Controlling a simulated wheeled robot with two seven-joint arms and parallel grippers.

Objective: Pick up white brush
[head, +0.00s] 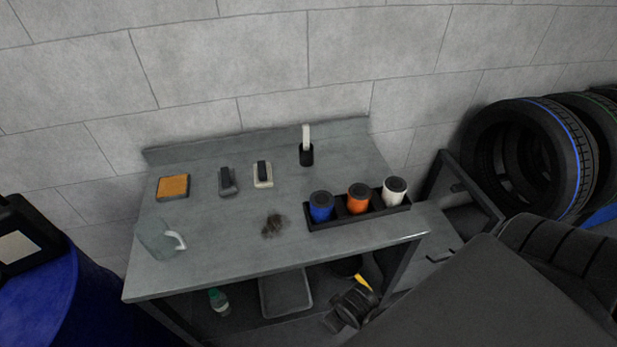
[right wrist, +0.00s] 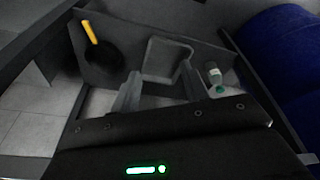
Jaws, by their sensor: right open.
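A small white block with a dark grip on top (head: 263,174) lies at the back middle of the grey table (head: 215,240) in the head view. A similar dark grey block brush (head: 227,181) lies just left of it. A white handle (head: 306,138) stands upright in a black holder (head: 306,155) to its right; its lower end is hidden. I cannot tell for sure which white item is the brush. My right gripper (right wrist: 160,70) is open and empty in the right wrist view, facing the lower shelf area. My left gripper is in neither view.
A black tray (head: 330,222) holds blue, orange and white cups at the right. A clear jug (head: 160,238), an orange pad (head: 173,187) and a dark dirt patch (head: 274,225) are on the table. A blue drum (head: 60,300) stands left; tyres (head: 520,160) stand right.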

